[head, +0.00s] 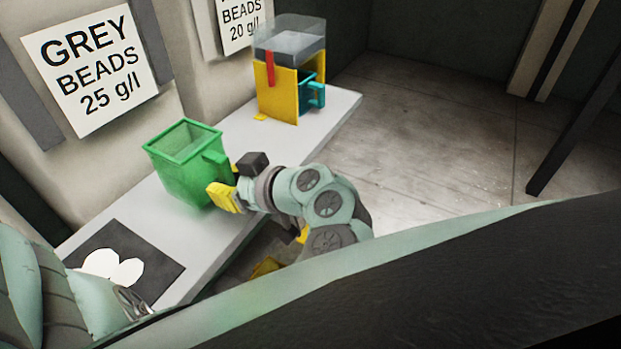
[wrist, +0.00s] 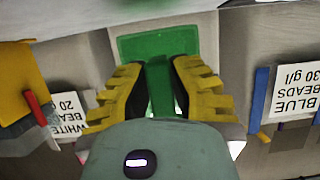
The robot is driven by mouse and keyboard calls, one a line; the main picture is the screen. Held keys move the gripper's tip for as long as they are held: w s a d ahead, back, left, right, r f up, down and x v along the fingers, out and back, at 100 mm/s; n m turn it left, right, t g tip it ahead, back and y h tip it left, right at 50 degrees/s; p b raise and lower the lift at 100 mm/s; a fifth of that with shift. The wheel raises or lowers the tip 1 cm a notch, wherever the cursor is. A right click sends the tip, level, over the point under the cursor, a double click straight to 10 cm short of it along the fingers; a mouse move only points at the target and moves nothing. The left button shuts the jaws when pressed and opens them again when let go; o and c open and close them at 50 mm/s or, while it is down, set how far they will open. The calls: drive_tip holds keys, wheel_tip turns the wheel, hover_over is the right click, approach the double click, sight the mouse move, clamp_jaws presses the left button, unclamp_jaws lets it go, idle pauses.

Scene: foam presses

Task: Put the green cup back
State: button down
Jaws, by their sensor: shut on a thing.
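The green cup (head: 187,172) is a square, open-topped container with a handle on its right side. In the head view it is upright at the left part of the light bench. I cannot tell whether its base touches the bench. My gripper (head: 222,194) has yellow fingers closed on the cup's handle. In the wrist view the fingers (wrist: 160,90) press on the green handle (wrist: 158,75) from both sides, with the cup's green wall (wrist: 135,46) behind it. The cup's inside looks empty as far as it shows.
A yellow dispenser (head: 277,95) with a clear top, red strip and teal cup (head: 315,95) stands at the bench's far end. A dark mat (head: 163,270) with white round shapes lies at the near end. The bench (head: 235,138) is clear between cup and dispenser. A "GREY BEADS 25 g/l" sign (head: 90,65) hangs behind.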

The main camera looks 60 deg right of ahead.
drive_tip(key=shift+w+a+f, duration=0.1)
drive_tip(key=shift+w+a, duration=0.1)
drive_tip(key=shift+w, duration=0.3)
drive_tip(key=shift+w+a, duration=0.2)
drive_tip(key=shift+w, duration=0.3)
drive_tip(key=shift+w+f, duration=0.1)
drive_tip(key=shift+f, duration=1.75)
drive_tip(key=c, duration=1)
unclamp_jaws()
drive_tip(key=v, duration=1.2)
